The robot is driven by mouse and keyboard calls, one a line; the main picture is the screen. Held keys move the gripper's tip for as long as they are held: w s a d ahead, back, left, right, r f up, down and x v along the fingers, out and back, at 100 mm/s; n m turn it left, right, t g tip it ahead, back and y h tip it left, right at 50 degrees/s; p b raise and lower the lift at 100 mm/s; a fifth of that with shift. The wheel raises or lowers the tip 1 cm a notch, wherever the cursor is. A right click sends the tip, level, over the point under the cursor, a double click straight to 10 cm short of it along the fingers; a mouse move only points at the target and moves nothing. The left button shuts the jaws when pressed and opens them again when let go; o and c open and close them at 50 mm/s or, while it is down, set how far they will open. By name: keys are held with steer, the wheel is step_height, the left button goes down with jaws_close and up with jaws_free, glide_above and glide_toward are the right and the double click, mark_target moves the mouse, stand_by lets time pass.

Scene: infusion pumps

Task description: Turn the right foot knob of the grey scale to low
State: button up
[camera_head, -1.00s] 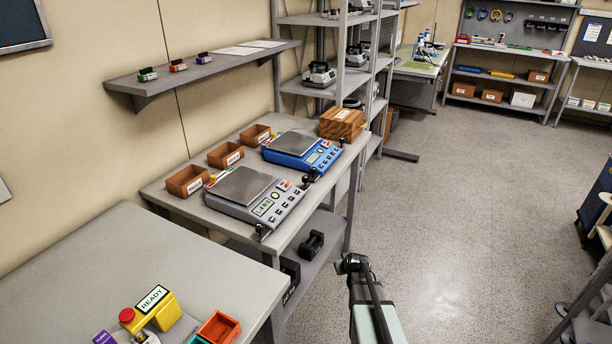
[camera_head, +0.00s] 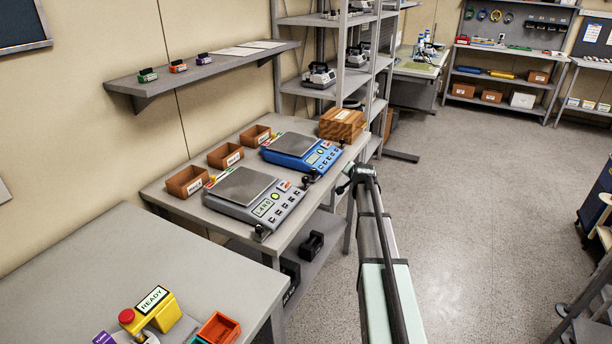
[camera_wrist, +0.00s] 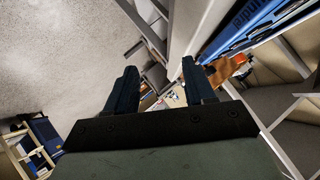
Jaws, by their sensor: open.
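The grey scale (camera_head: 252,197) stands on the grey bench with its button panel facing the aisle. One black foot knob (camera_head: 261,232) is at its near front corner. Another black knob (camera_head: 308,180) is at the far front corner, its right end, close to the blue scale. The knobs' pointer settings are too small to read. My gripper (camera_head: 345,187) is beside the bench's front edge over the aisle, right of the grey scale and apart from it. In the wrist view its two fingers (camera_wrist: 160,78) are spread with nothing between them.
The blue scale (camera_head: 301,151) stands just beyond the grey one; a blue edge (camera_wrist: 250,28) shows in the wrist view. Brown bins (camera_head: 187,181) line the bench's back. A wooden box (camera_head: 342,124) is at the far end. The aisle floor (camera_head: 470,210) is clear.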

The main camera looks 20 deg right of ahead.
steer(key=w+a+r+m, duration=0.1)
steer(key=r+m, duration=0.1)
steer(key=w+a+r+m, duration=0.1)
steer(key=w+r+m, duration=0.1)
steer(key=w+a+r+m+g, duration=0.1)
steer(key=w+r, duration=0.1)
steer(key=shift+w+r+m+y, duration=0.25)
steer(key=shift+r+m+y, duration=0.05)
steer(key=shift+r+m, duration=0.1)
steer(key=a+r+m, duration=0.1)
steer(key=a+r, duration=0.1)
steer(key=w+a+r+m+g, duration=0.1)
steer(key=a+r+m, duration=0.1)
steer(key=shift+w+a+r+m+g+y, duration=0.1)
steer(key=shift+w+r+m+g+y, duration=0.1)
steer(key=shift+m+g+y, duration=0.1)
steer(key=s+a+r+m+g+y, duration=0.1)
steer(key=s+a+r+m+g, duration=0.15)
steer(key=a, duration=0.35)
steer(key=m+g+y, duration=0.1)
steer(key=m+g, duration=0.1)
steer(key=g, duration=0.4)
glide_toward(306, 178)
step_height(306, 178, down, 9)
steer(key=shift+r, duration=0.2)
jaws_close()
